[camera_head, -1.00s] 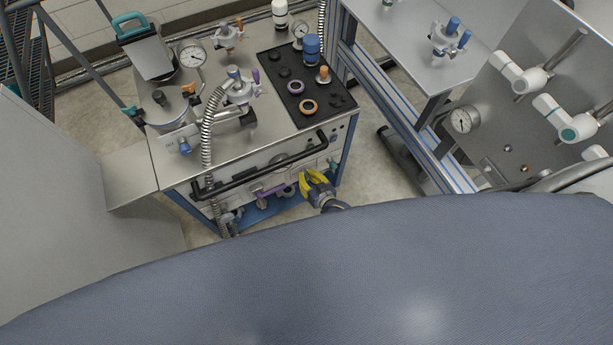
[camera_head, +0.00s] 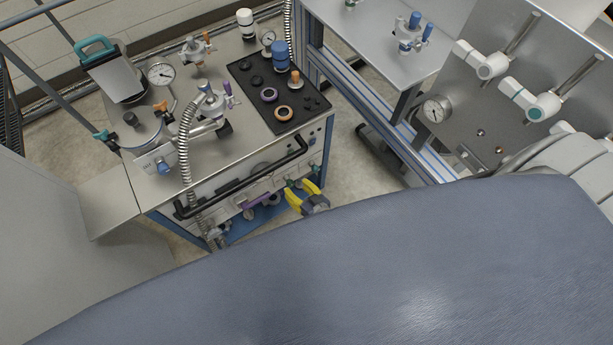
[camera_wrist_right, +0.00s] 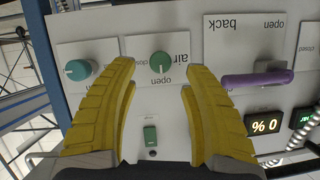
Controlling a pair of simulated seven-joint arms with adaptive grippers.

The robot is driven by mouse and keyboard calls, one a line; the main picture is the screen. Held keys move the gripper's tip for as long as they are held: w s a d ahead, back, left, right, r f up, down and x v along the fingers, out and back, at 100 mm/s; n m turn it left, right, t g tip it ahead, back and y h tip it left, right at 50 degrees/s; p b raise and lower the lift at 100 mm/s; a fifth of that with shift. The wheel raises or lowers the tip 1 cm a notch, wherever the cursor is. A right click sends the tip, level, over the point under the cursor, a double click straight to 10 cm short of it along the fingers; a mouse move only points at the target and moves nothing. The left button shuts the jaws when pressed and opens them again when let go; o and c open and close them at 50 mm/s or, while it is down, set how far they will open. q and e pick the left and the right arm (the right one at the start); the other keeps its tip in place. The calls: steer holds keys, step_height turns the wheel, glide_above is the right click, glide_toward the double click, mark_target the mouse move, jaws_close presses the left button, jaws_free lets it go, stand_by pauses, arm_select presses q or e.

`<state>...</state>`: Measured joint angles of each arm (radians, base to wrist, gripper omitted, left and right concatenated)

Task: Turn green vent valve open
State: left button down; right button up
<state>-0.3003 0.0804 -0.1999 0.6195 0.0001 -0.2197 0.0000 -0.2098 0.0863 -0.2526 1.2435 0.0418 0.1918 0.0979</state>
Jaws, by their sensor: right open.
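The green vent knob (camera_wrist_right: 163,65) is round and sits on a pale panel in the right wrist view. A white pointer line on it points down in the picture, towards the upside-down "open" label; "air" is printed beside it. My right gripper (camera_wrist_right: 160,82) has its yellow fingers apart, with the knob seen in the gap between the tips. I cannot tell whether either finger touches it. In the head view my right gripper (camera_head: 297,188) is at the cart's front, near its right end, below the black rail. My left gripper is not in view.
A teal knob (camera_wrist_right: 78,70) is left of the green one, and a purple handle (camera_wrist_right: 257,78) is right of the right finger. A green switch (camera_wrist_right: 150,136) is below. The black rail (camera_head: 240,180) crosses the cart front. A corrugated hose (camera_head: 186,140) hangs at left.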

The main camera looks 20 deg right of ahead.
steer(key=v, duration=0.7)
stand_by(1.4)
